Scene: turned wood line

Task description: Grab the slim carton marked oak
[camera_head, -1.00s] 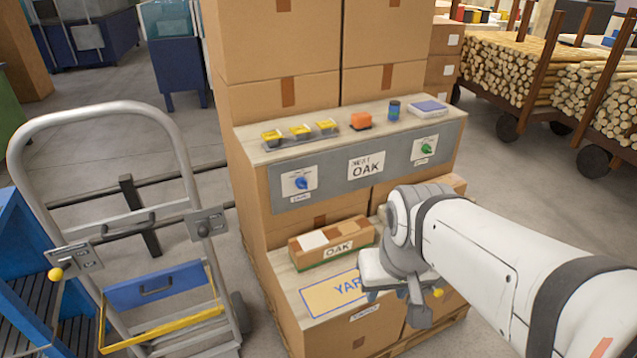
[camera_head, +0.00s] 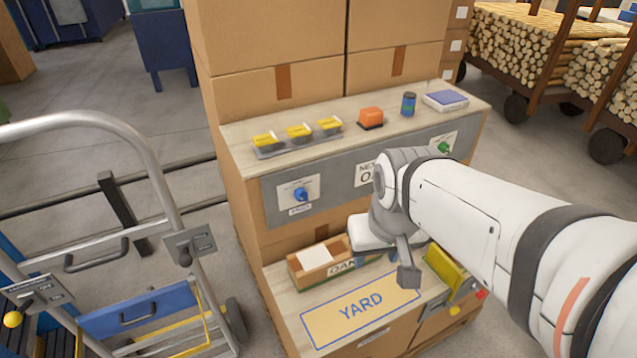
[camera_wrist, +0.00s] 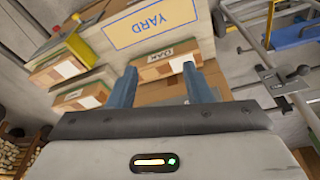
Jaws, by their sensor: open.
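The slim carton marked OAK (camera_head: 308,264) lies on the low ledge behind the YARD panel. It is brown with a pale top patch, and my arm's end covers the right part of it in the head view. In the wrist view the carton (camera_wrist: 165,62) shows between and beyond the fingertips of my gripper (camera_wrist: 160,74). The two blue fingers are apart with nothing held. A gap to the carton seems to remain, but I cannot tell how large. In the head view the fingers are mostly hidden behind my wrist.
Other slim cartons (camera_wrist: 58,70) lie to the left in the wrist view, their labels unreadable. The yellow YARD panel (camera_head: 360,306) lies in front of the OAK carton. A grey control panel (camera_head: 335,190) rises above the ledge. A hand truck (camera_head: 150,170) stands at the left.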

